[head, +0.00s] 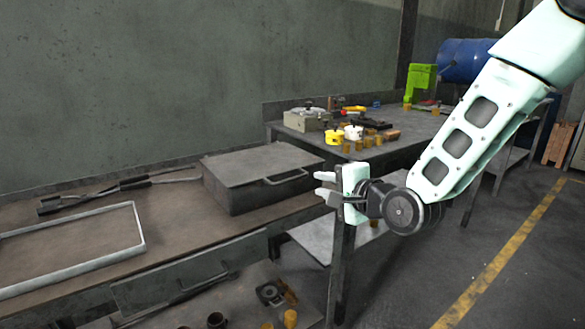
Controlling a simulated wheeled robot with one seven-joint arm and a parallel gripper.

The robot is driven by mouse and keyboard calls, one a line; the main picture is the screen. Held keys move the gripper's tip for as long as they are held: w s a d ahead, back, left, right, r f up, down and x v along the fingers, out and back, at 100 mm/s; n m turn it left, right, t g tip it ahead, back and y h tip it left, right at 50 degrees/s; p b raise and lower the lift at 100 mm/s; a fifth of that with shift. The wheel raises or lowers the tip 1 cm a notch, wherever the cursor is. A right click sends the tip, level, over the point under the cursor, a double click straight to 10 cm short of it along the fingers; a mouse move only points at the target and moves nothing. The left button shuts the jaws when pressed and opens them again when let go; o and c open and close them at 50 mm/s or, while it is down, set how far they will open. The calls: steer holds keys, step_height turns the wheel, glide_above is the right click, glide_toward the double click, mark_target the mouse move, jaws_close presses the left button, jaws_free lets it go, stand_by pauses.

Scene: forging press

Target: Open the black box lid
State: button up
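The black box (240,196) sits on the brown workbench near the middle of the view. Its flat lid (262,162) lies shut on top. A thin bar handle (287,178) is on the front side, near the lid's edge. My gripper (324,186) is just right of the box's right front corner, apart from the handle in the picture. Its two fingers point left with a gap between them, and nothing shows in that gap. The exact depth between fingers and box is hard to tell.
Long tongs (120,189) lie left of the box, behind a metal frame (70,264). A drawer (190,275) is below the bench top. A second table (310,143) behind holds several weights, a yellow pot and a green device. The floor on the right is open.

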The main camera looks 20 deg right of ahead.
mark_target(294, 179)
steer(key=x, duration=0.8)
steer(key=p+x, duration=0.1)
steer(key=x, duration=0.3)
steer(key=shift+w+a+f, duration=0.15)
steer(key=shift+a+f, duration=0.05)
steer(key=shift+f, duration=0.3)
steer(key=shift+c, duration=0.3)
jaws_close()
